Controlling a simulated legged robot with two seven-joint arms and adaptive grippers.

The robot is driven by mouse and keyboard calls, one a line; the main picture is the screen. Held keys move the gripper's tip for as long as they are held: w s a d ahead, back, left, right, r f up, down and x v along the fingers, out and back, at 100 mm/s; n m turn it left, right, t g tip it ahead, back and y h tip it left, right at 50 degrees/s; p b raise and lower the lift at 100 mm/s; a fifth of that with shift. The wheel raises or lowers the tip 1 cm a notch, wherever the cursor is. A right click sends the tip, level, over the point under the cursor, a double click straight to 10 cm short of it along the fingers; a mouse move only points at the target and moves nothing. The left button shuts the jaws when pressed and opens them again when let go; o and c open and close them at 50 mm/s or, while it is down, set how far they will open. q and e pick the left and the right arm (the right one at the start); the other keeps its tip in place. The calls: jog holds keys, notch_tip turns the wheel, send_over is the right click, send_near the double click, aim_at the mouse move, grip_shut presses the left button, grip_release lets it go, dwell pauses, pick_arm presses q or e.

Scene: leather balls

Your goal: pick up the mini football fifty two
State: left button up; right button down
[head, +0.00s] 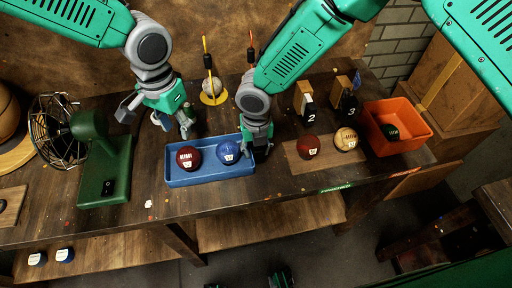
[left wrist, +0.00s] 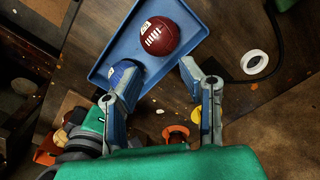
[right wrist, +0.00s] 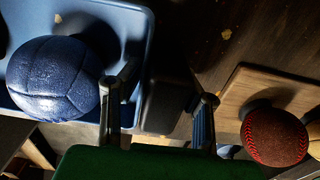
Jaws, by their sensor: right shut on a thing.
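A maroon ball with white football-style laces (head: 189,157) sits in the blue tray (head: 205,181), left of a blue panelled ball (head: 228,152). Its laces show clearly in the left wrist view (left wrist: 160,36); I cannot read a number fifty two on any ball. My left gripper (head: 184,130) is open and empty behind the tray, apart from the maroon ball. My right gripper (head: 259,147) is at the tray's right end. In the right wrist view its fingers straddle the tray's end wall, with the blue ball (right wrist: 55,80) outside them. The exact contact is dark.
A wooden board (head: 297,165) holds a dark red stitched ball (head: 308,146) and a tan ball (head: 346,138). An orange bin (head: 413,143) with a dark green ball stands further right. A green fan (head: 105,160) stands left. Number blocks and a yellow ring stand behind.

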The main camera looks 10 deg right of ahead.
aim_at(188, 149)
pick_arm(q)
jog(key=o, duration=1)
jog(key=shift+f, duration=0.1)
jog(key=shift+w+d+f+y, duration=0.2)
jog(key=shift+w+f+y, duration=0.1)
jog(key=shift+f, duration=0.1)
notch_tip(188, 149, down, 7)
jog(key=shift+w+a+r, duration=0.1)
jog(key=shift+r, duration=0.1)
jog(key=f, duration=0.4)
jog(key=shift+s+f, duration=0.15)
jog(key=shift+s, duration=0.1)
jog(key=shift+f, duration=0.5)
